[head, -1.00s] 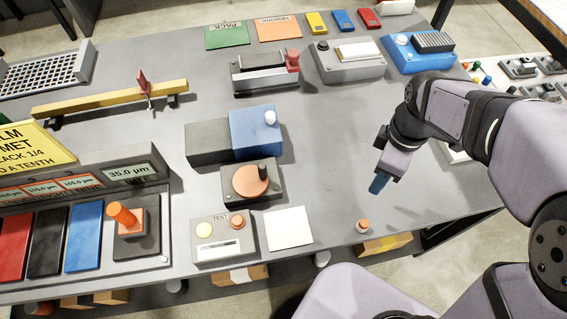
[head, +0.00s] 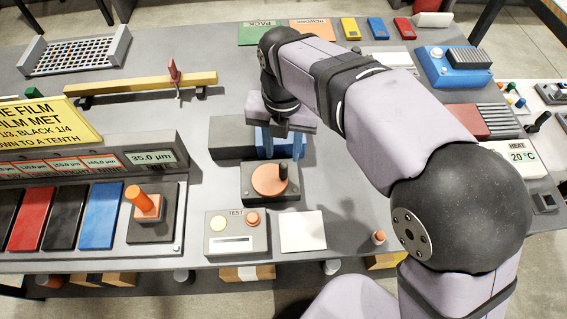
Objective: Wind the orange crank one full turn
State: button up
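The orange crank (head: 267,182) is a flat orange disc on a dark grey base, with an upright black handle (head: 283,172) at its upper right edge. My gripper (head: 282,144) is above and behind the crank, pointing down in front of the blue block. Its two blue fingers appear apart, with nothing seen between them but the blue block behind. The gripper is apart from the handle. My wrist hides most of the blue block and its white knob.
In front of the crank are a TEST box (head: 236,236) with buttons and a white card (head: 302,231). A dark block (head: 229,138) stands behind left. An orange lever (head: 141,199) stands at the left. The table right of the crank is clear.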

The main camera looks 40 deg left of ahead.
aim_at(284, 164)
jog(key=shift+d+f+p, duration=0.1)
jog(key=shift+f+p, duration=0.95)
jog(key=shift+f, duration=2.6)
grip_shut()
